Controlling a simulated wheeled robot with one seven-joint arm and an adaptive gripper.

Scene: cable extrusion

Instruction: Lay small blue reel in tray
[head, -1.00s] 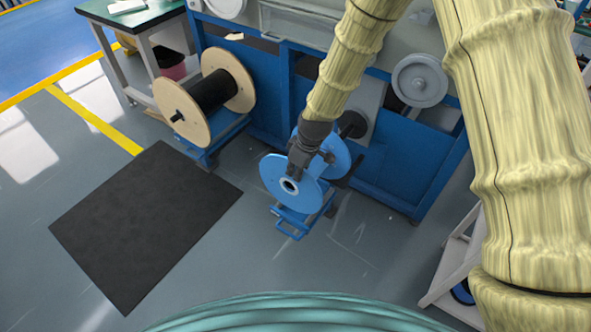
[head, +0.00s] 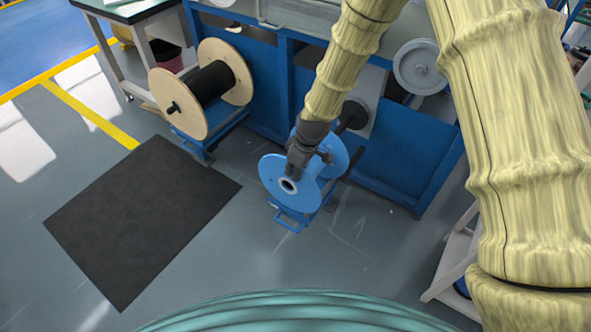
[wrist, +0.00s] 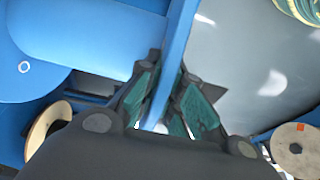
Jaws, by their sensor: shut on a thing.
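The small blue reel (head: 272,172) has two round flanges and stands out in front of the blue machine, its near flange facing my body. My gripper (head: 297,164) is shut on a flange rim of this reel from above. In the wrist view, the green-padded fingers (wrist: 168,100) sit on both sides of the flange edge (wrist: 181,42), and the reel's barrel (wrist: 85,30) shows at the left. A black shaft end (head: 354,115) of the machine shows behind the reel. I cannot make out a tray for certain.
A blue stand (head: 291,219) shows just below the reel. A wooden-flanged reel (head: 236,72) with black winding stands at the left of the blue machine (head: 400,150). A black mat (head: 140,220) lies on the clear floor. A white cart (head: 446,272) stands at the right.

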